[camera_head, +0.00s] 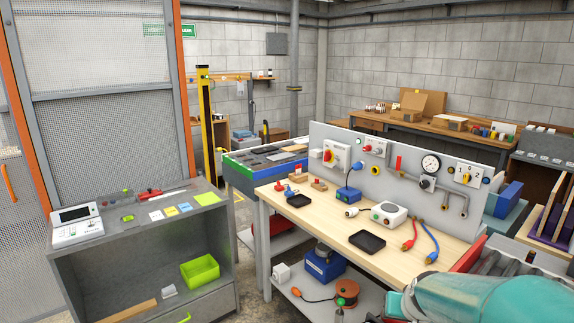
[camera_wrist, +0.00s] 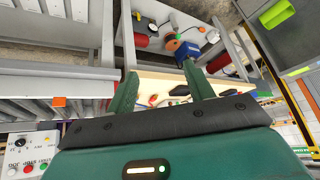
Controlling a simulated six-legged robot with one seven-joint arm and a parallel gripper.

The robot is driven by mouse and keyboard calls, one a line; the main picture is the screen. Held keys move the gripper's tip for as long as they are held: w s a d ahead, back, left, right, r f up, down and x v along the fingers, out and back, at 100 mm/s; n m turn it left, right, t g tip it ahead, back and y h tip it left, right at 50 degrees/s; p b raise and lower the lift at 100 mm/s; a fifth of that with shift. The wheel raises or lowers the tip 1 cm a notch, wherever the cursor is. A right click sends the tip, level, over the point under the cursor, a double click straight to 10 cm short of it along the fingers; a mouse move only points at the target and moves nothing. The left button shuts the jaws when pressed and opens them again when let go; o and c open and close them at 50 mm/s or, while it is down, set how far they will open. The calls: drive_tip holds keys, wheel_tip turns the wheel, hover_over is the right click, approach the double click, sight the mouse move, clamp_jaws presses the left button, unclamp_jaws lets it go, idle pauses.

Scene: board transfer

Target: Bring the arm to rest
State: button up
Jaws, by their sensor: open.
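My gripper (camera_wrist: 160,72) shows in the wrist view with its two green fingers apart and nothing between them. Past the fingertips lie the pale edge of the workbench and the shelf under it, seen tilted. In the head view, a teal part of my arm (camera_head: 490,298) fills the lower right corner, in front of the right end of the wooden workbench (camera_head: 335,222). My fingers cannot be made out in the head view.
The workbench carries black trays (camera_head: 367,241), a white box (camera_head: 389,214), a blue box (camera_head: 348,194), cables and an upright grey panel (camera_head: 397,165). A grey cabinet (camera_head: 140,238) stands left, with a green bin (camera_head: 200,271). A control box (camera_wrist: 30,152) shows lower left in the wrist view.

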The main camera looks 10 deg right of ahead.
drive_tip(key=s+a+r+n, duration=0.1)
drive_tip(key=s+a+r, duration=0.2)
drive_tip(key=a, duration=0.3)
drive_tip(key=s+a+r+n+y, duration=0.1)
drive_tip(key=s+a+r+n, duration=0.1)
drive_tip(key=s+a, duration=0.4)
drive_tip(key=s+a+r+n+y, duration=0.1)
drive_tip(key=s+a+r, duration=0.3)
drive_tip(key=a, duration=0.4)
drive_tip(key=shift+s+a+r+n, duration=0.15)
drive_tip(key=shift+s+r+n, duration=0.25)
drive_tip(key=shift+r, duration=0.2)
drive_tip(key=shift+w, duration=0.15)
